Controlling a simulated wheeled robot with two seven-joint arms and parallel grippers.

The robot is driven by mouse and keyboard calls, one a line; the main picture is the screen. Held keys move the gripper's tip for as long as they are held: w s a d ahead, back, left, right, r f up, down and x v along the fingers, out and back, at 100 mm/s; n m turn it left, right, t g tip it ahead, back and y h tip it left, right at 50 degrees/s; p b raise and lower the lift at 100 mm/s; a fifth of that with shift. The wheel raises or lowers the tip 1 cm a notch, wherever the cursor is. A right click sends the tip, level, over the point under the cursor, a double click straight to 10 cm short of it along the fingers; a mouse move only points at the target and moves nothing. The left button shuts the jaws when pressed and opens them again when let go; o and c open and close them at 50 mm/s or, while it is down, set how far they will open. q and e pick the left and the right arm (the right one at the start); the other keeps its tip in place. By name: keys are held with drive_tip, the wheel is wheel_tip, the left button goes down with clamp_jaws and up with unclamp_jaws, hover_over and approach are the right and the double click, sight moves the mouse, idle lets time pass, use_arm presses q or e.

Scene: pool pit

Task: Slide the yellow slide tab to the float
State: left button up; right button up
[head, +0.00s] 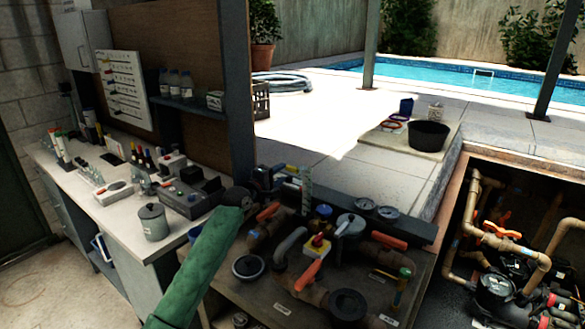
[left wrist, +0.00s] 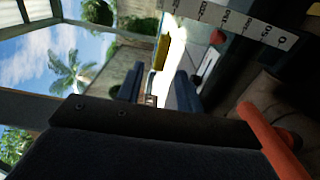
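The yellow slide tab (left wrist: 162,51) shows in the left wrist view, just beyond the fingertips and in line with the gap between them. A small red piece (left wrist: 217,37), possibly the float, is close to the scale. My left gripper (left wrist: 160,88) is open, its two dark blue fingers apart with nothing between them. In the head view the left gripper (head: 274,178) is beside the scale, above the pipe bench. My right gripper is not in view.
The bench (head: 250,299) carries pipes, orange-handled valves (head: 308,275) and gauges (head: 363,204) close by. A counter (head: 118,211) with bottles and a grey canister (head: 153,222) stands at left. A dark post (head: 238,90) rises behind the gripper. The open pit (head: 520,230) is at right.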

sight(288, 169)
use_arm(q)
drive_tip(key=p+x, duration=0.2)
drive_tip(key=x, duration=0.4)
drive_tip(key=shift+r, duration=0.1)
drive_tip(key=shift+w+d+p, duration=0.35)
drive_tip(key=shift+w+d, duration=0.05)
drive_tip(key=shift+w, duration=0.2)
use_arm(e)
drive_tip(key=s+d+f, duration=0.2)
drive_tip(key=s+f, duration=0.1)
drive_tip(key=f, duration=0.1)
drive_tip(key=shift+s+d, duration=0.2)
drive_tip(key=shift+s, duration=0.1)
use_arm(q)
drive_tip(key=shift+c, duration=0.3)
clamp_jaws()
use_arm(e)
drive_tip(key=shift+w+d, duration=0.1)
